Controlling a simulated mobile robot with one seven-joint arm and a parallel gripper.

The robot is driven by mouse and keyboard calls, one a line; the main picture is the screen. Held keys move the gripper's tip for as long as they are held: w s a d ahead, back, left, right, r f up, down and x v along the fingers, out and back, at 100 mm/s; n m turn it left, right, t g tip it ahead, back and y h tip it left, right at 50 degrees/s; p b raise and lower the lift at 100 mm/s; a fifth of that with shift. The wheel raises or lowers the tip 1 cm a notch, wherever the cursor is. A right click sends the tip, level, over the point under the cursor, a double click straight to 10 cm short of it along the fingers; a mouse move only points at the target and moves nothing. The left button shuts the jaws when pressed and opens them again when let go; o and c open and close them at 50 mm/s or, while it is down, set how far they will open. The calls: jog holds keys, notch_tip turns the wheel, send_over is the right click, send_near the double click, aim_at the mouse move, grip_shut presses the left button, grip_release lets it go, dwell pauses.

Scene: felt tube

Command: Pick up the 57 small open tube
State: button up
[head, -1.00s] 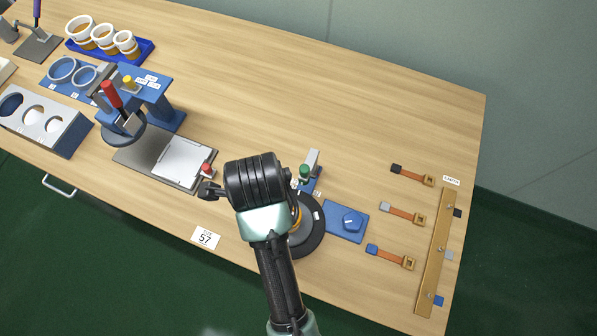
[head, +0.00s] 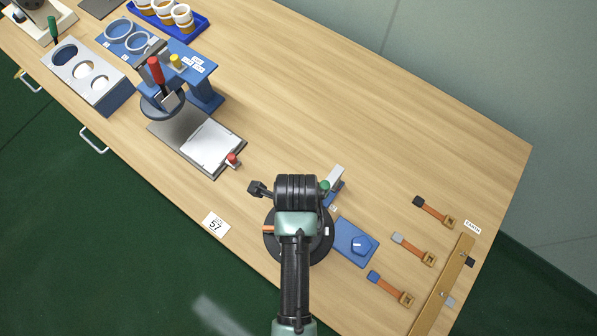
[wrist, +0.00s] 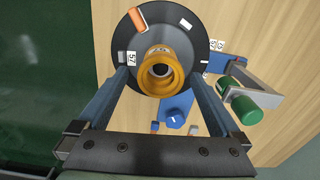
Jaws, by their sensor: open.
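The small open tube (wrist: 162,72) is amber-orange with a dark hollow centre, seen nearly end-on in the wrist view. My gripper (wrist: 159,80) is open, with one finger on each side of the tube and a gap on both sides. I cannot tell how far the fingertips are above the disc. In the head view my arm covers the tube, and only the rim of the black disc (head: 322,250) shows.
A grey bracket with a green knob (wrist: 238,107) stands close to the right of the disc. A blue base with a blue knob (head: 361,244) sits beside it. A press (head: 180,85) and a white plate (head: 211,146) stand left. The back of the table (head: 350,110) is clear.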

jog(key=shift+d+f, duration=0.2)
jog(key=shift+f, duration=1.7)
jog(key=shift+c, duration=0.2)
